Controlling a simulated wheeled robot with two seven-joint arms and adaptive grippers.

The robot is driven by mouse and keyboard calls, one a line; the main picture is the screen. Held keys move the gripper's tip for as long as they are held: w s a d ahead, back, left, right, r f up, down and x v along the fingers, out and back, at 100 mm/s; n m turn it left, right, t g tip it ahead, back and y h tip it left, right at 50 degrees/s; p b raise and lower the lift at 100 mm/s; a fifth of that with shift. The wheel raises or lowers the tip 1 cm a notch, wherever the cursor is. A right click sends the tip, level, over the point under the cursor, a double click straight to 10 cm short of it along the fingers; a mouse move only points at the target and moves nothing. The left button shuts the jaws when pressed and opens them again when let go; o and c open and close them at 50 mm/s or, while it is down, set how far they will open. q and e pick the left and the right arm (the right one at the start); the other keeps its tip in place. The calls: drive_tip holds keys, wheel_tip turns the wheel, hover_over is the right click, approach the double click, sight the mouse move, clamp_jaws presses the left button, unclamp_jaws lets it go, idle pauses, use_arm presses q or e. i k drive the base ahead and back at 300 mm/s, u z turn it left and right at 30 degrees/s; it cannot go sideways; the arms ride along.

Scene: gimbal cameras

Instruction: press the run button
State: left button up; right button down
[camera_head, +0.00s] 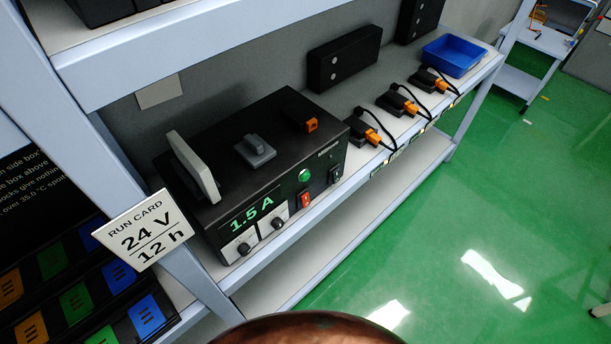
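A black power unit (240,135) sits on the middle shelf, seen tilted. The lettering by the button is too small to read. Neither of my grippers is in view.
Several black packs with orange connectors, one here (367,127), line the shelf to the right, before a blue tray (453,55). Colour-marked blocks (75,300) stand at lower left. A copper-brown rounded shape (310,328) fills the bottom edge. The green floor (430,240) is largely clear.

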sight(306, 176)
drive_tip(key=z, duration=0.95)
drive_tip(key=k, duration=0.75)
drive_tip(key=u, duration=1.5)
